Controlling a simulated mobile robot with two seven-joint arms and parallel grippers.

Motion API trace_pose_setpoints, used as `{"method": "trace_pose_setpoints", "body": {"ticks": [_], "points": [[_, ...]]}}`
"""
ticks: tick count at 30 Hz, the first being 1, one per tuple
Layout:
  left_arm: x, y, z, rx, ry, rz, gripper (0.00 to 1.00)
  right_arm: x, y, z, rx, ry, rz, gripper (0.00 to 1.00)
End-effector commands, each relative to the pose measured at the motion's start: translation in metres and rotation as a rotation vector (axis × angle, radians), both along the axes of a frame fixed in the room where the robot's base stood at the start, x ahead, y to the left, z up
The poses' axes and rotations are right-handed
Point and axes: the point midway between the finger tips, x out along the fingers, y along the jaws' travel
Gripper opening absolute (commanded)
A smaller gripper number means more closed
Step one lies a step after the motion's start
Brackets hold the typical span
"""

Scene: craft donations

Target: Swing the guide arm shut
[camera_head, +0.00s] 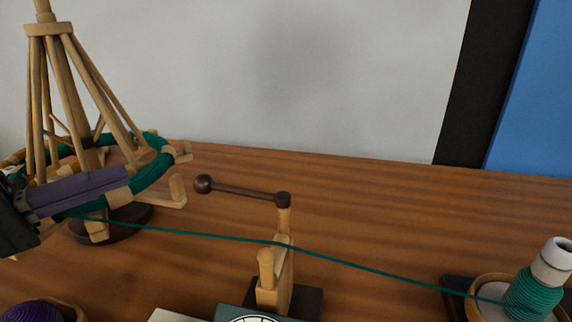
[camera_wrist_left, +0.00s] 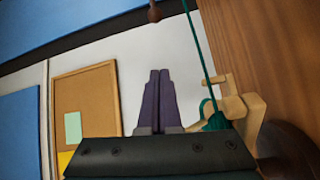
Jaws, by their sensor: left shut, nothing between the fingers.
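The guide arm (camera_head: 240,190) is a dark bar with a ball at its left end, pivoted on top of a pale wooden post (camera_head: 283,225). It points left, apart from the post's short front peg (camera_head: 265,264). A green yarn strand (camera_head: 350,265) runs from the left past the post, below the bar, to a cone (camera_head: 533,293) at right. My left gripper (camera_head: 127,178) is shut and empty, its purple fingers left of the ball. In the left wrist view its fingers (camera_wrist_left: 158,80) are together; a dark ball (camera_wrist_left: 155,13) shows beyond. My right gripper is out of view.
A wooden yarn swift (camera_head: 75,95) with a green skein (camera_head: 155,165) stands at left, close around my left gripper. A bowl with purple yarn (camera_head: 32,312) and a dial (camera_head: 255,319) are at the front. The table behind the post is clear.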

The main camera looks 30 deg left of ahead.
Motion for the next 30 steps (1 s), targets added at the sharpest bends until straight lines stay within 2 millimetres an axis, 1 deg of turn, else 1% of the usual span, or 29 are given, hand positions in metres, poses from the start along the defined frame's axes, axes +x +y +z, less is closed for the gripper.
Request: {"method": "trace_pose_setpoints", "body": {"ticks": [5,12,18,21,24,30], "points": [[0.02,-0.011,0.004,-0.002,-0.007,-0.001,0.0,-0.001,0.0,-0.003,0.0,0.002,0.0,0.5],[0.061,-0.034,0.006,-0.001,-0.006,-0.001,0.0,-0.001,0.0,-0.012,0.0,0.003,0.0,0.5],[0.087,-0.048,0.008,0.0,-0.005,0.0,0.0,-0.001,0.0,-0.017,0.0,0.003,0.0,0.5],[0.075,-0.057,0.006,-0.004,0.002,0.0,0.0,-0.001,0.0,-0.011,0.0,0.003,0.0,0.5],[0.066,-0.064,0.003,-0.003,0.001,0.0,0.0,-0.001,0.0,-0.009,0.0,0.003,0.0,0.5],[0.057,-0.073,0.0,0.0,0.001,0.0,0.0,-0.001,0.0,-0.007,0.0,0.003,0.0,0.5]]}}
